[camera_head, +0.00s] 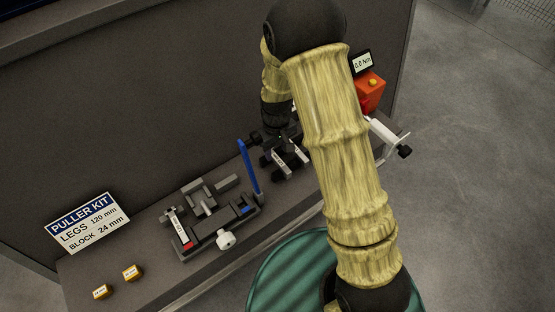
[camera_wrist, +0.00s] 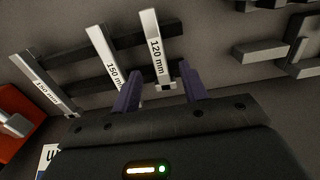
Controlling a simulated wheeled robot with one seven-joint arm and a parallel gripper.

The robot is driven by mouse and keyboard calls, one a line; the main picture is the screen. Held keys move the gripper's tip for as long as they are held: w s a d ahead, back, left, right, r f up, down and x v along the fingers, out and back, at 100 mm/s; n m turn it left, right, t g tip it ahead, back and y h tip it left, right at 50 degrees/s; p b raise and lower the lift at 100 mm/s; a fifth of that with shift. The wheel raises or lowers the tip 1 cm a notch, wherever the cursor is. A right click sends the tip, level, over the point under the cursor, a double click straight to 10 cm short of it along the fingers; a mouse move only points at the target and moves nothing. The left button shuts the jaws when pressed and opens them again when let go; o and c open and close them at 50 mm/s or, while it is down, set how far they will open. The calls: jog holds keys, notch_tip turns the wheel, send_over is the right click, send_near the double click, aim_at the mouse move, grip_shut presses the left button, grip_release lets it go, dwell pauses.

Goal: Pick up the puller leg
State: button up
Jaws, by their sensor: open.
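In the wrist view, three pale legs lie across dark rack bars. The one marked "120 mm" (camera_wrist: 156,48) is nearest the middle; a "150 mm" leg (camera_wrist: 106,55) is to its left, and another "150 mm" leg (camera_wrist: 45,85) is at far left. My gripper (camera_wrist: 160,83) is open, its two purple fingers apart. The lower end of the 120 mm leg shows between the fingers, with no clear contact. The left finger is close to the middle 150 mm leg's lower end. In the head view, the legs (camera_head: 283,160) are partly hidden by my arm.
A sign (camera_head: 87,222) reads "PULLER KIT, LEGS 120 mm, BLOCK 24 mm". Left of the rack are a dark fixture (camera_head: 205,240) with a white knob, an upright blue bar (camera_head: 249,168) and grey blocks (camera_head: 227,183). An orange box (camera_head: 372,84) reads 0.0 Nm. A wall stands behind.

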aim_at(277, 159)
jog(key=shift+s+d+f+p, duration=0.1)
jog(key=shift+f+p, duration=0.4)
jog(key=shift+f, duration=0.8)
jog(key=shift+d+f+p, duration=0.1)
jog(key=shift+f+p, duration=0.4)
jog(key=shift+f, duration=0.75)
jog(key=shift+c, duration=0.4)
grip_shut()
